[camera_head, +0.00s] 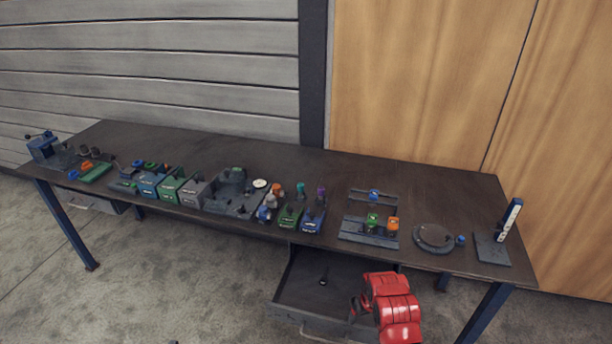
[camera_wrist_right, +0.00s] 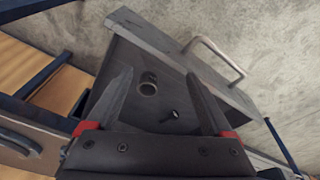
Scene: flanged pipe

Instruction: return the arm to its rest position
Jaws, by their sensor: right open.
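My right arm shows in red in the head view, at the lower right. Its dark gripper (camera_head: 357,306) is over the open drawer under the bench. In the right wrist view the two fingers of the gripper (camera_wrist_right: 160,74) are spread apart with nothing between them. The drawer shows below them, with a dark ring-like part (camera_wrist_right: 148,84) and a small dark bolt-like part (camera_wrist_right: 170,114) lying inside. My left gripper is not in view.
The drawer (camera_head: 284,297) sticks out from the long dark workbench (camera_head: 340,165). On the bench stand several bins, a blue vise (camera_head: 45,148), a round flange-like disc (camera_head: 433,237), and an upright scale (camera_head: 510,218). The floor in front is clear.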

